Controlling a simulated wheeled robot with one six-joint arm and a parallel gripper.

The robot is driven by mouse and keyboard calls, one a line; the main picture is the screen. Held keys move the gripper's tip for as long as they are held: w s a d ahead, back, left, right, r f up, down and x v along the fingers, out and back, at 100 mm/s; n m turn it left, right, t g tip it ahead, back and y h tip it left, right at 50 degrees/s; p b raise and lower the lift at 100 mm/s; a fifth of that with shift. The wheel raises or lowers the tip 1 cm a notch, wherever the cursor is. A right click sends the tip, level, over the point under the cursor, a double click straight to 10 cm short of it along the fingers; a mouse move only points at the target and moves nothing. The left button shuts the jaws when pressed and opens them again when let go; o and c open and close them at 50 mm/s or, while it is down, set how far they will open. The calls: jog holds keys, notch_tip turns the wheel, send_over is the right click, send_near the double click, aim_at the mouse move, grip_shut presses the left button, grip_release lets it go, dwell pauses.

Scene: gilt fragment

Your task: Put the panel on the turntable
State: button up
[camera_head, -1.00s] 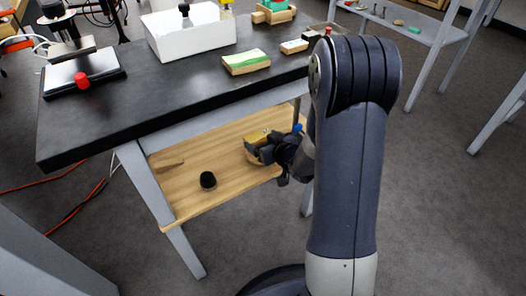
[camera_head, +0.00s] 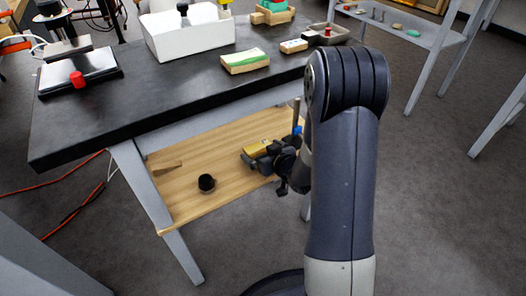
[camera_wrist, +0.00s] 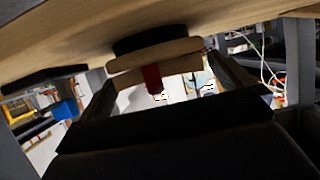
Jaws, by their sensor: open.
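My gripper (camera_head: 258,158) is low over the wooden lower shelf, beside a gold-topped block that looks like the panel (camera_head: 257,146). In the wrist view the jaws (camera_wrist: 165,88) stand open, one on either side of a pale wooden piece with a red patch (camera_wrist: 155,64). A dark disc (camera_wrist: 155,41) lies between this piece and the shelf; I cannot tell whether it is the turntable. Contact between jaws and piece is unclear. My wrist hides part of the block in the head view.
The lower shelf (camera_head: 215,205) also holds a small black round object (camera_head: 206,182) and a thin wooden piece (camera_head: 168,169). The dark tabletop (camera_head: 150,105) above carries a white bin (camera_head: 190,40), a green-painted block (camera_head: 245,62) and a stand with a red knob (camera_head: 77,79). A table leg stands front left.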

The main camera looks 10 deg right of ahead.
jog(key=shift+r, duration=0.15)
jog(key=shift+s+d+r+p, duration=0.1)
jog(key=shift+s+r+p, duration=0.1)
jog(key=shift+p, duration=0.1)
jog(key=p+v, duration=0.2)
jog(key=v, duration=0.9)
jog(key=shift+s+p, duration=0.3)
